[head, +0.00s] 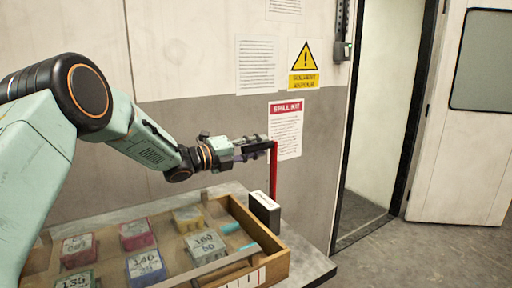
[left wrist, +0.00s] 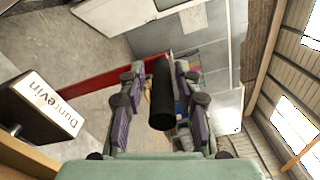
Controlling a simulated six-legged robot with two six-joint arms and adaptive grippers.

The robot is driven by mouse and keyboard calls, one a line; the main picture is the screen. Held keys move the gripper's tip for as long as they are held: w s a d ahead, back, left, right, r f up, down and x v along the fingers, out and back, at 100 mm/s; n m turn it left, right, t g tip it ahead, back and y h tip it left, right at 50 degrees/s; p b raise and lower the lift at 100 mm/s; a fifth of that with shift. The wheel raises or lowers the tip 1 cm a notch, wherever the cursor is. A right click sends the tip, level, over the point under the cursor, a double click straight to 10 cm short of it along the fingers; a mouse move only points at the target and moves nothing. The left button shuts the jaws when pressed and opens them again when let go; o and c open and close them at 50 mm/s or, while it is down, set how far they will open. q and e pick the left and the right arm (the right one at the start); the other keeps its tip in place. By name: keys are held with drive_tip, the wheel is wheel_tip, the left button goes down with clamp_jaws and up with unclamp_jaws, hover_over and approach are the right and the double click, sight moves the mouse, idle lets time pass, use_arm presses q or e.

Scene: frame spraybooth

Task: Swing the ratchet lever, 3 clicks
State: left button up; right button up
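The ratchet lever is a red upright bar (head: 274,172) with a black round grip (left wrist: 162,97) that sticks out sideways from its top. In the head view the bar stands behind a small box, so its foot is hidden. My left gripper (head: 258,147) comes in from the left at the height of the grip. In the left wrist view its two fingers (left wrist: 159,75) lie close on either side of the grip and look shut on it. The red bar (left wrist: 100,82) also runs across the left wrist view. My right gripper is in neither view.
A wooden tray (head: 268,272) with several coloured, numbered blocks stands on the bench below my left arm. A black-and-white box (head: 265,212) stands by its right rim. Papers and a yellow warning sign (head: 304,65) hang on the wall behind. A doorway (head: 385,110) is at right.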

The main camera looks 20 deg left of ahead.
use_arm(q)
drive_tip(key=shift+o, duration=0.6)
drive_tip(key=shift+s+a, duration=0.1)
drive_tip(key=shift+a, duration=0.05)
drive_tip(key=v, duration=1.1)
drive_tip(key=shift+s+a, duration=0.25)
drive_tip(key=shift+s, duration=0.1)
